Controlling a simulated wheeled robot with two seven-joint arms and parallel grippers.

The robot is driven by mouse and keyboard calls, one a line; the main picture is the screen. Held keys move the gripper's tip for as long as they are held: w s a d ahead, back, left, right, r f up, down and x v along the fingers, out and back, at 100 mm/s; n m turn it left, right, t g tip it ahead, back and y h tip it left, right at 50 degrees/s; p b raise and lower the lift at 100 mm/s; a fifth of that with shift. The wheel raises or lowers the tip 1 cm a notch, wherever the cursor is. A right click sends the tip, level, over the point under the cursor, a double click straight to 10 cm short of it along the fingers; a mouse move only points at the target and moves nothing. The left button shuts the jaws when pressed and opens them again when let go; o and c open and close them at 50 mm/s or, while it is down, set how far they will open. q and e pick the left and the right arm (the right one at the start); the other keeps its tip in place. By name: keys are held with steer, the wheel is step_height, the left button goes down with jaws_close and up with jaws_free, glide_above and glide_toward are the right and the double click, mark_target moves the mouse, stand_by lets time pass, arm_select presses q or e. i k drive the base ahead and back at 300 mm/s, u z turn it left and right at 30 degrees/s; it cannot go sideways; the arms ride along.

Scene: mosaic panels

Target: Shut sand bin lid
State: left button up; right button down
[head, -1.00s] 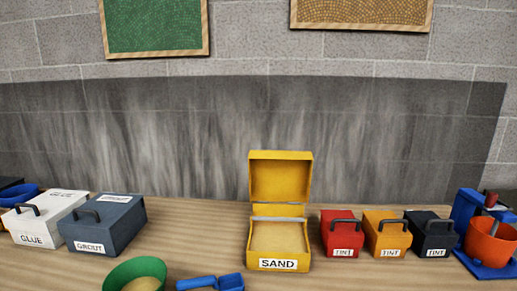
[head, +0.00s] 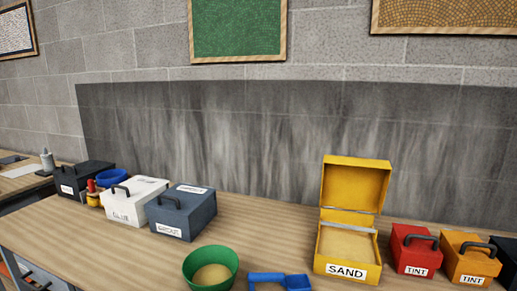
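The yellow sand bin (head: 345,247) stands on the wooden table at the right of the head view, with a white "SAND" label on its front. Its lid (head: 355,185) stands open, raised upright at the back. Sand (head: 346,243) shows inside the bin. Neither of my grippers is in view.
Red (head: 415,250) and orange (head: 469,258) tint boxes stand right of the bin, with a dark box (head: 507,262) at the edge. A green bowl (head: 210,267) and blue scoop (head: 280,281) lie in front. Grout (head: 181,212) and glue (head: 135,201) boxes stand left. Table between is clear.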

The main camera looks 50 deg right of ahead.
mark_target(353, 183)
steer(key=u, duration=1)
steer(key=k, duration=1)
steer(key=z, duration=1.45)
